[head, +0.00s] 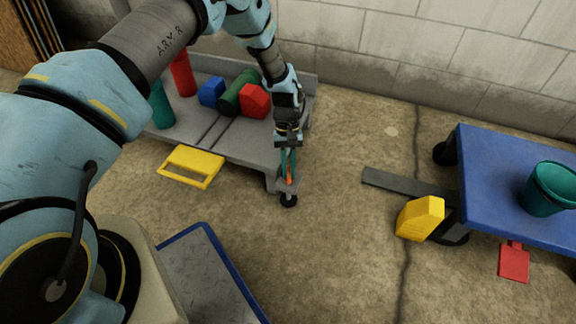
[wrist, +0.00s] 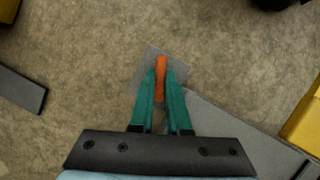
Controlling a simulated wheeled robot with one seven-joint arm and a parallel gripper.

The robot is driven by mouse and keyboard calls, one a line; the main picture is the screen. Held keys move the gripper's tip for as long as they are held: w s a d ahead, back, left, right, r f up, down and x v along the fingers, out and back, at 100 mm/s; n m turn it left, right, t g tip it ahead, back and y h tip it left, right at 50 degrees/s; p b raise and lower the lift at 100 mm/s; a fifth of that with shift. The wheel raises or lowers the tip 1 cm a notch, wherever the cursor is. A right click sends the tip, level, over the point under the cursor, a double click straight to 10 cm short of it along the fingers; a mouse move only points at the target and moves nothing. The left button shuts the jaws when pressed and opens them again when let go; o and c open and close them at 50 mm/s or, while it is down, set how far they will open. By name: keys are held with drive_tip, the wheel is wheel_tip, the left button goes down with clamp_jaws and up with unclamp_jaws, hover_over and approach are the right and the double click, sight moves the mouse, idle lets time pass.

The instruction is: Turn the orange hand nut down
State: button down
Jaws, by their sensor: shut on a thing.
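The orange hand nut (wrist: 161,75) shows in the wrist view between the tips of my gripper's two teal fingers. It sits over a small grey plate (wrist: 138,70) at the corner of the grey cart. My gripper (wrist: 161,85) points down and is shut on the nut. In the head view the orange nut (head: 289,180) is a small spot at my gripper's (head: 288,172) fingertips, at the front right corner of the grey cart (head: 235,145). The fingers hide part of the nut, and its thread cannot be seen.
The grey cart carries a red block (head: 254,101), a green cylinder (head: 232,98), a blue block (head: 211,92) and other pieces. A yellow handle (head: 192,167) sticks out in front. A blue cart (head: 500,180) with a teal bucket (head: 550,188) stands right.

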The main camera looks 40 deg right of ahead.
drive_tip(key=shift+d+m+t+y+p, duration=0.1)
drive_tip(key=shift+m+t+y+p, duration=0.2)
drive_tip(key=shift+m, duration=0.85)
drive_tip(key=shift+m+t+y+p, duration=0.3)
drive_tip(key=shift+m, duration=0.85)
drive_tip(key=c, duration=0.9)
unclamp_jaws()
drive_tip(key=p+v, duration=0.3)
drive_tip(key=v, duration=0.8)
drive_tip(key=shift+s, duration=0.1)
drive_tip(key=shift+f, duration=0.1)
